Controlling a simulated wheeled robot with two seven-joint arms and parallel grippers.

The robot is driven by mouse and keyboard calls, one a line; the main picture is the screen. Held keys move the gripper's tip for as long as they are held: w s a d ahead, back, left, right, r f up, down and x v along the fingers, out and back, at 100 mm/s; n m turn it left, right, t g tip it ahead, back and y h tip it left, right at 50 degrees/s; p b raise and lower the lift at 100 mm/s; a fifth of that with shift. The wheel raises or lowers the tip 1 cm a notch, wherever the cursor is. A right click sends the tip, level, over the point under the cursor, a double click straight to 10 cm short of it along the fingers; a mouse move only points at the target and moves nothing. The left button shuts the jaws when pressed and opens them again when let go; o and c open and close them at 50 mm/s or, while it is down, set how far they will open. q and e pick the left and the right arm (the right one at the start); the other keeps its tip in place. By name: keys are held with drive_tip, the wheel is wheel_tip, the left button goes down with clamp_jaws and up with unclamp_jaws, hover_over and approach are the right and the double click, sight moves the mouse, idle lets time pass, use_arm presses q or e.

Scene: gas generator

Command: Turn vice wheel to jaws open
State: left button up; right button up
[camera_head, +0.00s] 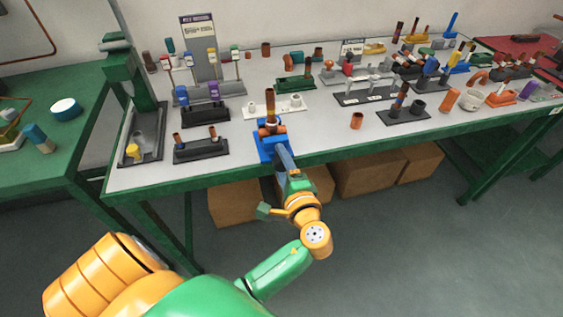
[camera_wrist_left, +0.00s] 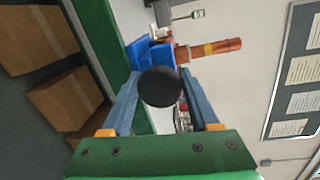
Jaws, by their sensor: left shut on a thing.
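The blue vice (camera_head: 265,152) stands at the front edge of the green-rimmed table, and its blue body also shows in the left wrist view (camera_wrist_left: 146,54). A copper tube (camera_head: 270,102) rises upright from the vice; in the left wrist view it carries a yellow band (camera_wrist_left: 215,48). The vice wheel (camera_wrist_left: 160,87) is a round black disc facing the wrist camera. My left gripper (camera_head: 284,158) reaches the vice from the front, its two blue fingers closed on either side of the wheel. The wheel is hidden in the head view. The jaw gap cannot be made out.
A white holder (camera_head: 275,107) stands just behind the vice. A dark two-post holder (camera_head: 201,150) is to its left, and a small copper cup (camera_head: 356,120) to its right. Cardboard boxes (camera_head: 372,172) sit under the table. The tabletop right of the vice is clear near the edge.

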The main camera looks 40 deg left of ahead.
use_arm(q)
drive_tip(key=shift+f, duration=0.15)
drive_tip(key=o, duration=1.4)
drive_tip(key=shift+c, duration=0.2)
drive_tip(key=shift+s+d+r, duration=0.2)
drive_tip(key=shift+s+d, duration=0.1)
drive_tip(key=shift+d, duration=0.05)
drive_tip(key=p+v, duration=0.1)
drive_tip(key=v, duration=0.5)
drive_tip(key=shift+d+f, duration=0.1)
